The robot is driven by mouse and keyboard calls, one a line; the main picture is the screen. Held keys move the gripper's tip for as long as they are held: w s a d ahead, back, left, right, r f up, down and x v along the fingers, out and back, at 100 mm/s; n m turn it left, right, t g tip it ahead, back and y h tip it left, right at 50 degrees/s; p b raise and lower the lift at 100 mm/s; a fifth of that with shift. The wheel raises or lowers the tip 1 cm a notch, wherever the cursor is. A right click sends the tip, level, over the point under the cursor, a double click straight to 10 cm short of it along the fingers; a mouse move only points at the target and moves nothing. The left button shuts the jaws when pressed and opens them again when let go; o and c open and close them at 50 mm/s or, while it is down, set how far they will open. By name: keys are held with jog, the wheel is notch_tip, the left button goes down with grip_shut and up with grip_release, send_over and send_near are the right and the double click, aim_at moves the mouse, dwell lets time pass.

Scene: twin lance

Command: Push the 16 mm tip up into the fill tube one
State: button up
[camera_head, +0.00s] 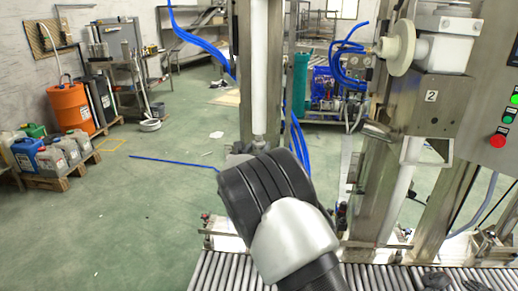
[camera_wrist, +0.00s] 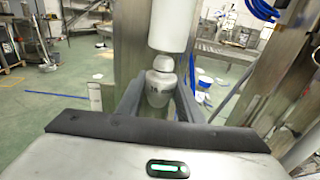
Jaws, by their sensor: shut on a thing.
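The 16 mm tip (camera_wrist: 158,88) is a grey, stepped metal piece with a partly legible "16" on its side. My gripper (camera_wrist: 159,104) is shut on it, one finger on each side, and holds it upright. Fill tube one (camera_wrist: 168,25) is a white vertical tube directly above the tip. The tip's narrower rounded top is close under the tube's lower end; I cannot tell whether they touch. In the head view the tube (camera_head: 259,65) comes down just beyond my dark wrist, which hides the fingers and most of the tip.
A second station marked "2" (camera_head: 431,96) stands at the right, with its own white tube (camera_head: 403,185). A steel post (camera_head: 243,75) stands beside tube one. A roller conveyor (camera_head: 225,272) runs along the bottom.

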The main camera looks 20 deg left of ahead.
aim_at(258, 137)
jog(key=shift+r+p, duration=0.7)
jog(key=shift+r, duration=1.45)
jog(key=o, duration=1.3)
jog(key=shift+f, duration=0.1)
